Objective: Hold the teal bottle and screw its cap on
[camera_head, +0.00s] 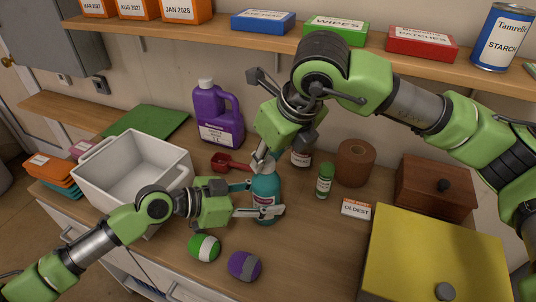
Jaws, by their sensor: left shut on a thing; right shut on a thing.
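The teal bottle (265,188) stands upright on the wooden counter, in the middle of the view. My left gripper (262,200) comes in from the left and is shut around the bottle's body, one finger crossing low over its label. My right gripper (263,162) points down from above, with its fingertips at the bottle's top, shut on what appears to be the cap. The fingers hide the cap, so I cannot tell how it sits on the neck.
A white bin (131,163) and a purple jug (216,118) stand left and behind. A small green bottle (324,181), a brown roll (354,163) and a yellow box (435,255) are right. Green-white (204,248) and purple-grey (244,266) rounded items lie in front.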

